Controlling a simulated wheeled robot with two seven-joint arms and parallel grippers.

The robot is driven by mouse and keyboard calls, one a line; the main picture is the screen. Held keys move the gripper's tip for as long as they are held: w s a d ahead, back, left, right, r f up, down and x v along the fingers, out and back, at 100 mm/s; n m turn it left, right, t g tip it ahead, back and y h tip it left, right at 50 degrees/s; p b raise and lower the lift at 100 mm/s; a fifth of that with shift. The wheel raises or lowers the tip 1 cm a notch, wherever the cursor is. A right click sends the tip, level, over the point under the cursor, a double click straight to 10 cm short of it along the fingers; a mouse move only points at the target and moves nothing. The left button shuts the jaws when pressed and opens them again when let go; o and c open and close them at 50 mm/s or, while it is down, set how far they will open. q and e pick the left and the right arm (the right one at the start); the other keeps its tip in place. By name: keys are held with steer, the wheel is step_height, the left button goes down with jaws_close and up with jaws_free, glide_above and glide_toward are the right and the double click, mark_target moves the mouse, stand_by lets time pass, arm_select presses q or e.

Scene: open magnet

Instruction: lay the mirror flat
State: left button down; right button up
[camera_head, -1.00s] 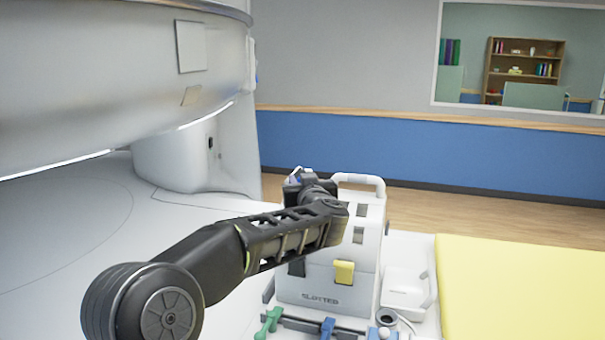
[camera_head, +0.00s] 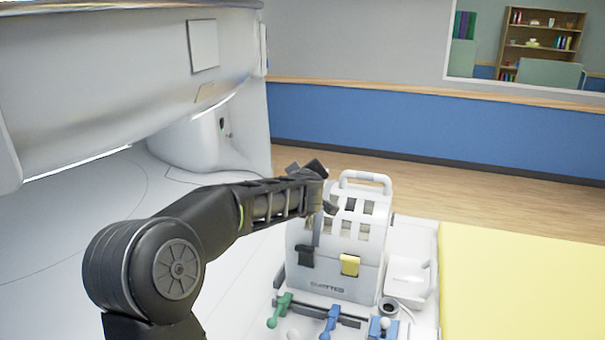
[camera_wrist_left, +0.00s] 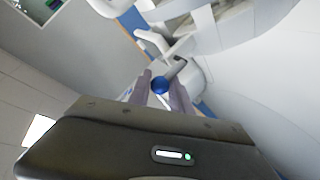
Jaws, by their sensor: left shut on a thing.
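My left gripper (camera_head: 308,170) is at the upper left of the white slotted case, with its fingertips hidden from the head camera. In the left wrist view, the gripper (camera_wrist_left: 160,92) has its two pale fingers closed on either side of a round blue knob (camera_wrist_left: 160,85). A white and grey bracket-like part (camera_wrist_left: 168,50) lies just beyond the knob; I cannot tell whether they are joined. I cannot identify the mirror for certain in either view. My right gripper is not in view.
The white slotted case (camera_head: 318,272) stands on the bench with dark and yellow clips. Green (camera_head: 280,308) and blue (camera_head: 330,320) levers sit in front. A yellow pad (camera_head: 520,285) lies right. The large white magnet housing (camera_head: 100,70) overhangs the left.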

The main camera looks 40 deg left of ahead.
arm_select(q)
steer(key=shift+d, duration=0.1)
steer(key=c, duration=1.2)
jaws_free()
steer(key=v, duration=0.7)
steer(key=shift+s+d+b, duration=0.15)
steer(key=shift+s+b, duration=0.15)
steer(key=shift+s, duration=0.05)
steer(key=shift+r, duration=0.1)
